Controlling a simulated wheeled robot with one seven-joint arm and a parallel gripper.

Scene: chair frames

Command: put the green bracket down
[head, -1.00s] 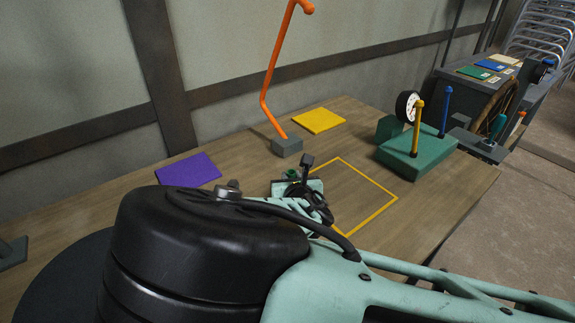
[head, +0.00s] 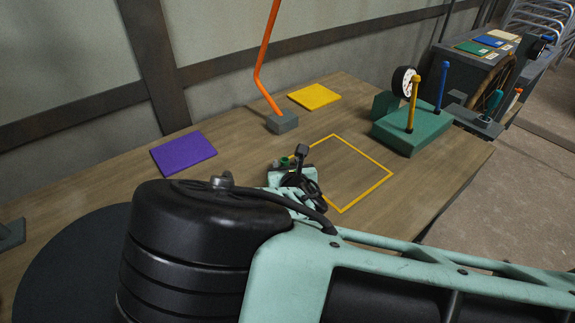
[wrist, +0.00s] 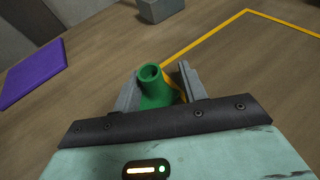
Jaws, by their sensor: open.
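The green bracket (wrist: 153,88) shows in the wrist view as a short green piece with a round hole in its upper end. It is between the two grey fingers of my gripper (wrist: 162,80), which is open around it. Its lower part is hidden by my gripper body, and I cannot tell whether it rests on the table. In the head view only a small bit of the green bracket (head: 285,161) shows beside my gripper (head: 287,165), at the left side of the yellow outline (head: 362,154) on the wooden table.
A grey block (head: 282,123) with an orange bent rod stands behind my gripper. A purple square (head: 183,153) and a yellow square (head: 314,96) lie flat. A green base (head: 412,133) with posts and a dial stands at right. Inside the outline is bare table.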

